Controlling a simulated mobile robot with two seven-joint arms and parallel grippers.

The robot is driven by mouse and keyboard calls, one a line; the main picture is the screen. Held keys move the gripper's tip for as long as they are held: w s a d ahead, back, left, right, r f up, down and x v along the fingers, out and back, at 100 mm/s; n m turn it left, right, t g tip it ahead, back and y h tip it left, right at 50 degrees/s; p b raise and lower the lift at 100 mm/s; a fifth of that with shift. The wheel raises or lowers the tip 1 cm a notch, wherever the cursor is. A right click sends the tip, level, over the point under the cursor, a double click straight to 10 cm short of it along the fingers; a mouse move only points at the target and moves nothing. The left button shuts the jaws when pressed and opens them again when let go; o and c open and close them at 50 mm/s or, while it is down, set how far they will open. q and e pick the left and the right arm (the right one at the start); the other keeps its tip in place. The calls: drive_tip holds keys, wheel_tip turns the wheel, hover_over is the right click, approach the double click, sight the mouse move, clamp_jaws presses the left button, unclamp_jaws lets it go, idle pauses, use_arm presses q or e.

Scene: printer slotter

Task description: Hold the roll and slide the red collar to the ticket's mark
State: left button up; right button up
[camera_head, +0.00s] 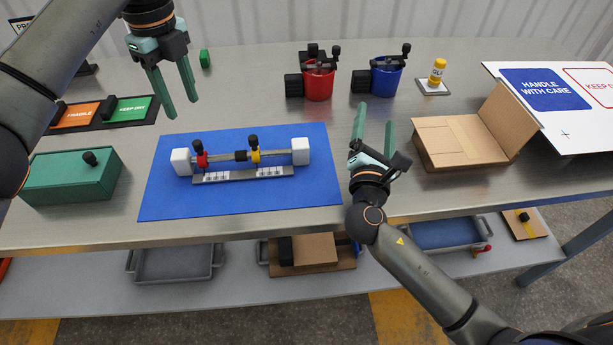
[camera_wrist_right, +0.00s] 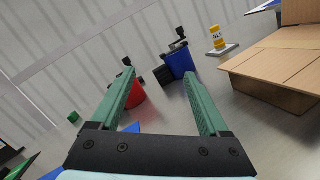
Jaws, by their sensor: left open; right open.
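A roller fixture lies on the blue mat (camera_head: 165,197): a grey bar runs between two white end blocks (camera_head: 300,151). The red collar (camera_head: 202,160) with a black knob sits near the bar's left end. A yellow collar (camera_head: 255,156) with a black knob sits right of the middle, beside a black piece (camera_head: 240,155). A marked strip (camera_head: 242,175) lies along the front; its markings are too small to read. I cannot single out the ticket. My left gripper (camera_head: 181,99) is open above and behind the fixture. My right gripper (camera_head: 375,115) is open and empty, right of the mat.
A red bucket (camera_head: 319,85) and a blue bucket (camera_head: 386,80) stand at the back, with a yellow cylinder (camera_head: 437,72) beside them. An open cardboard box (camera_head: 455,145) is at right. A green box (camera_head: 65,180) is at left. Trays sit on the shelf below.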

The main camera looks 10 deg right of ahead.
sight(299, 139)
drive_tip(key=s+a+f+n+y, duration=0.1)
drive_tip(key=s+a+n+y, duration=0.1)
drive_tip(key=a, duration=0.3)
drive_tip(key=s+a+f+n+y, duration=0.2)
drive_tip(key=a+n, duration=0.2)
drive_tip(key=a, duration=0.1)
drive_tip(key=s+a+f+n+y, duration=0.1)
drive_tip(key=s+a+n+y, duration=0.1)
drive_tip(key=s+a+n, duration=0.1)
drive_tip(key=shift+a+f+n, duration=0.2)
drive_tip(key=shift+a+n, duration=0.05)
drive_tip(key=shift+a, duration=0.45)
drive_tip(key=shift+a+f+n, duration=0.2)
drive_tip(key=shift+a+n, duration=0.05)
drive_tip(key=shift+a, duration=0.45)
drive_tip(key=w, duration=0.4)
drive_tip(key=w+d, duration=0.1)
drive_tip(key=w, duration=0.7)
drive_tip(key=shift+w+d, duration=0.2)
drive_tip(key=shift+d, duration=0.05)
clamp_jaws()
